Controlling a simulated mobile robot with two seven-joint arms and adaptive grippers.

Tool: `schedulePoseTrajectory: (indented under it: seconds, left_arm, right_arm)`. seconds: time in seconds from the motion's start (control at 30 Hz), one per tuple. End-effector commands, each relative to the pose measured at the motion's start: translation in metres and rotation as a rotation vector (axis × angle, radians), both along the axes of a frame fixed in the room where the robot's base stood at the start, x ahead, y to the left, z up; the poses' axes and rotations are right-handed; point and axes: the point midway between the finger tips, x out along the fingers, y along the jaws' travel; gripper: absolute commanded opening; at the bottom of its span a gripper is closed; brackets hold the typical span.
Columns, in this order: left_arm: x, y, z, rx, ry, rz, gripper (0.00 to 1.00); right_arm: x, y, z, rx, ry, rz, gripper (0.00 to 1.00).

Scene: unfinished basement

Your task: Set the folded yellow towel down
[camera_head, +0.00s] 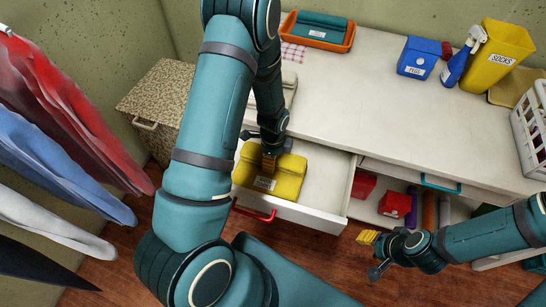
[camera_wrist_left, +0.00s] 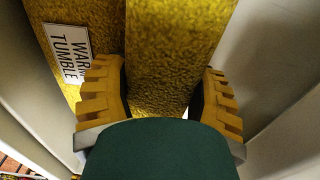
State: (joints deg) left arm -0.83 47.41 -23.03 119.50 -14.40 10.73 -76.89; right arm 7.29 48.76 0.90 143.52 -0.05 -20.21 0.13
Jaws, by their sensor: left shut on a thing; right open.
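The folded yellow towel (camera_head: 287,184) is in the open white drawer (camera_head: 326,183), towards the drawer's left side, with a white label on its front. My left gripper (camera_head: 268,168) points down into the drawer and is shut on the towel. In the left wrist view, a thick fold of the towel (camera_wrist_left: 165,60) stands between the yellow pads of the left gripper (camera_wrist_left: 162,105), beside a label reading "WARM TUMBLE". Whether the towel's underside touches the drawer floor is hidden. My right gripper (camera_head: 371,255) is open and empty, low at the lower right, in front of the counter.
The drawer has a red handle (camera_head: 254,212). On the white counter (camera_head: 360,110) stand an orange tray (camera_head: 344,42), a blue box (camera_head: 420,57), a spray bottle (camera_head: 462,60) and a yellow socks bin (camera_head: 497,52). A wicker hamper (camera_head: 160,95) and hanging clothes (camera_head: 62,110) are at left.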

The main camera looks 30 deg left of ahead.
Motion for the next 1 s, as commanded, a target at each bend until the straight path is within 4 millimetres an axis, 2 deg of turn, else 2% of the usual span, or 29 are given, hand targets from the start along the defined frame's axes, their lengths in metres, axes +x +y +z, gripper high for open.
schedulePoseTrajectory:
  seconds: [0.03,0.07,0.47,0.57,0.8,1.0]
  left_arm:
    - [0.0,0.0,-0.001,0.0,0.0,0.0,0.73]
    - [0.0,0.0,-0.001,0.0,0.0,0.0,0.78]
    - [0.0,0.0,0.005,0.0,0.0,0.0,0.78]
    - [0.001,0.0,0.018,-0.001,-0.002,0.001,0.78]
    - [0.001,0.0,0.069,-0.001,-0.004,0.001,0.78]
    - [0.001,0.0,0.104,0.0,-0.003,0.0,0.78]
  right_arm:
    - [0.0,0.0,-0.001,0.0,-0.001,0.0,0.41]
    - [0.0,0.0,-0.001,0.0,-0.001,0.0,0.41]
    - [0.0,0.0,0.004,0.0,0.001,0.0,0.41]
    - [-0.001,0.0,0.007,0.0,0.002,0.001,0.41]
    - [-0.003,0.0,0.019,0.001,0.008,0.002,0.41]
    - [-0.005,0.001,0.026,0.003,0.011,0.002,0.41]
